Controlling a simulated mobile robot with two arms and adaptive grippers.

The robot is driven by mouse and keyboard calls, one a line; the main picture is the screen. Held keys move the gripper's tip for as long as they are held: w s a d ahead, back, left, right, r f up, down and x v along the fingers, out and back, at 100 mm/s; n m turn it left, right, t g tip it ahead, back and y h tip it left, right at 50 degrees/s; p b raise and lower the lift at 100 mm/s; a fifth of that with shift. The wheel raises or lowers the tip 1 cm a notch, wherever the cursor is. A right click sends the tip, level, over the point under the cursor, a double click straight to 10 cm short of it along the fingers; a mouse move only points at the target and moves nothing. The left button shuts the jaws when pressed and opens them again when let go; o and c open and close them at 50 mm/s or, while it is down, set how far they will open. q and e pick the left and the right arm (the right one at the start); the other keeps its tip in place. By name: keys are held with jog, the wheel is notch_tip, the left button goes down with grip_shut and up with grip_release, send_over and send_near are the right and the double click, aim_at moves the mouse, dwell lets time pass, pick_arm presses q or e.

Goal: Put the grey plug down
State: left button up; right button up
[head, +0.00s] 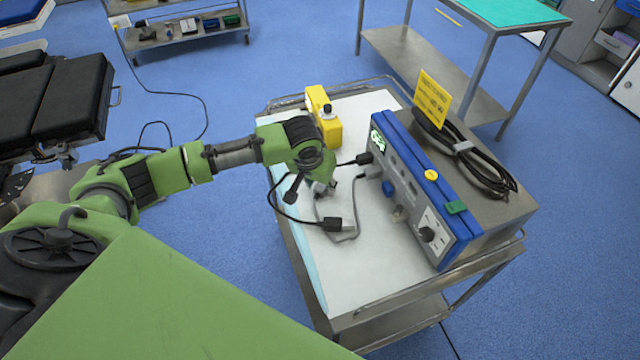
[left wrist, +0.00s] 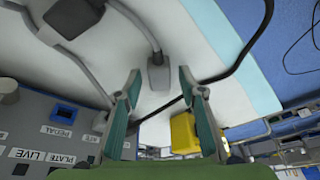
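In the left wrist view a grey plug (left wrist: 158,73) on a grey cable is between the fingertips of my left gripper (left wrist: 159,76). The teal fingers stand apart, with a gap on both sides of the plug. The plug appears to be at the white cloth, but I cannot tell its exact height. In the head view my left gripper (head: 326,185) is low over the trolley, left of the blue-fronted device (head: 410,190), and mostly hides this plug. My right gripper is out of view.
A yellow box (head: 325,121) stands behind my gripper. A black plug (head: 333,224) and cables lie on the white cloth (head: 370,275) in front. The cloth's front part is clear. A coiled black cable (head: 470,160) and a yellow sign (head: 432,98) are on the device.

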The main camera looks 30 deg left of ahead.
pick_arm(q)
jog(key=v, duration=1.3)
jog(key=shift+w, duration=0.15)
